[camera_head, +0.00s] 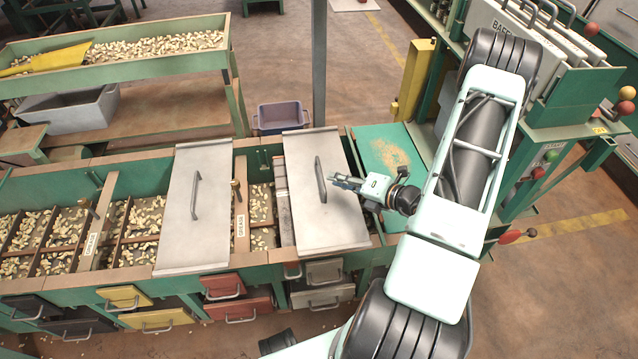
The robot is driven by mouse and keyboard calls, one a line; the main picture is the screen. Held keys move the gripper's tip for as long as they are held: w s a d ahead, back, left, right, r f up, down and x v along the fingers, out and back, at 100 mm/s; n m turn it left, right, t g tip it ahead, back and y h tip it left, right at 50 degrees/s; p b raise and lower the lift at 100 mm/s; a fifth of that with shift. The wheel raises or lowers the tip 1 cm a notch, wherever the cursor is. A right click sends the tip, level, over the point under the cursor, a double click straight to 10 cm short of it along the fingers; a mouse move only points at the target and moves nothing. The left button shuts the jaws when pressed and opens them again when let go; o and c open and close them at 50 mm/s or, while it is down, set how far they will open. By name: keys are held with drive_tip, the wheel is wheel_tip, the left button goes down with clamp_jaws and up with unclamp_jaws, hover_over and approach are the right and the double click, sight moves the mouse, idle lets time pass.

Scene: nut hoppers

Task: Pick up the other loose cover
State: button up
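Two flat grey metal covers lie across the green hopper row. The left cover (177,222) has an upright bar handle (195,196) in its middle. The right cover (335,228) lies a little askew and has a similar dark bar handle (320,180). My gripper (338,181) is over the right cover, its fingertips pointing left, just right of that handle. Whether the fingers touch the handle, and how far apart they are, is too small to tell. Nothing is near the left cover's handle.
Open bins of nuts (60,235) lie left of and between the covers. A green sloped plate (390,150) is right of the right cover. Coloured drawers (165,318) line the front. A rack with grey panels (510,35) and knobs stands at the right, close to my arm.

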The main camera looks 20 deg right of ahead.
sight(321, 173)
drive_tip(key=b+x, duration=0.1)
drive_tip(key=x, duration=0.2)
drive_tip(key=b+x, duration=0.1)
drive_tip(key=x, duration=0.3)
drive_tip(key=shift+w+d+f, duration=0.1)
drive_tip(key=shift+w+f, duration=0.1)
drive_tip(key=shift+w, duration=0.2)
clamp_jaws()
drive_tip(key=shift+r, duration=0.1)
